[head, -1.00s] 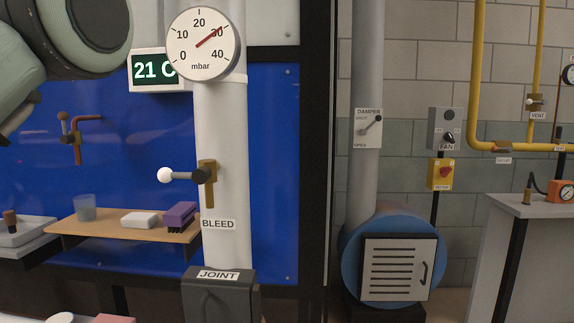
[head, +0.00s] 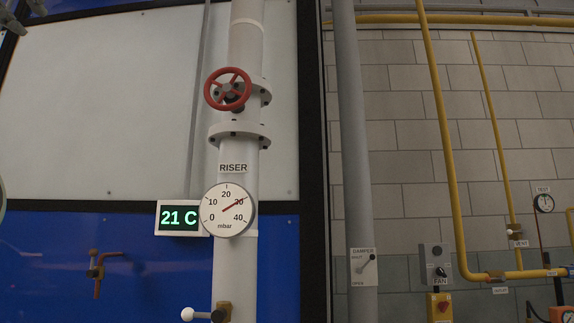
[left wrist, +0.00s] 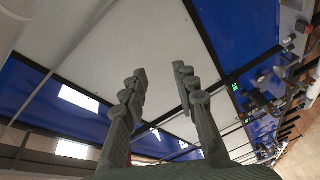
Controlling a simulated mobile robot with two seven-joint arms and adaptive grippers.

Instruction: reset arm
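My left gripper (head: 22,14) shows only in part at the top left corner of the head view, up against the white panel area. In the left wrist view its two dark fingers (left wrist: 160,76) stand apart with nothing between them. Below them lie my own gripper's base and beyond them the white and blue wall panels. My right arm and gripper are in neither view.
A white riser pipe (head: 237,277) carries a red handwheel (head: 228,89), a mbar gauge (head: 228,210) and a white-knobbed bleed lever (head: 205,315). A 21 C display (head: 180,218) and a copper-coloured valve (head: 97,272) are left of it. Yellow pipes (head: 441,120) run at the right.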

